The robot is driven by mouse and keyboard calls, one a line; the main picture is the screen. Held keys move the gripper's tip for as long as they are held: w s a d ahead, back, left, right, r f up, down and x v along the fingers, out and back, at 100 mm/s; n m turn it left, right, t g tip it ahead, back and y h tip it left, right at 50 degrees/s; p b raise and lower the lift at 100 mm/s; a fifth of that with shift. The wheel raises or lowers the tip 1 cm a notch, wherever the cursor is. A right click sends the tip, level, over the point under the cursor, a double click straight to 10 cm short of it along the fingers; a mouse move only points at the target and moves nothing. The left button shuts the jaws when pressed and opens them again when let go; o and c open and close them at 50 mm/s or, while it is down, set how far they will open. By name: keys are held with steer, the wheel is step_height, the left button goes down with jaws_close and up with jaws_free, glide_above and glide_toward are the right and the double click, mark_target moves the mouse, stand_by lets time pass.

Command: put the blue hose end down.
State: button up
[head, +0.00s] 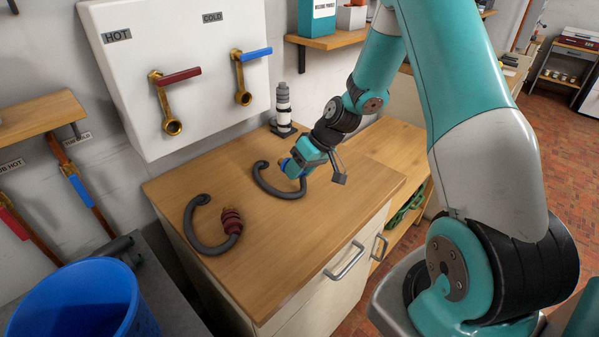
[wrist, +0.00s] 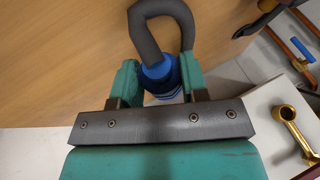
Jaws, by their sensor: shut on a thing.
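The blue hose end (head: 285,164) is a blue collar on a short, curved dark grey hose (head: 276,190), over the wooden worktop (head: 290,228). In the wrist view the blue hose end (wrist: 158,72) sits between the two teal fingers, with its grey hose looping away beyond them. My gripper (head: 297,169) is shut on the blue hose end, low over the worktop; it also shows in the wrist view (wrist: 159,82). The fingers hide part of the collar in the head view. I cannot tell whether the hose end touches the worktop.
A red hose end (head: 232,220) with a curved grey hose lies to the left on the worktop. Brass taps with red (head: 180,76) and blue (head: 256,54) levers are on the white wall panel. A grey-white bottle (head: 283,105) stands behind. The worktop's front middle is clear.

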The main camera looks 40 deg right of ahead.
steer(key=shift+f, duration=0.7)
steer(key=shift+f+b, duration=0.45)
steer(key=shift+f, duration=0.15)
steer(key=o, duration=1.1)
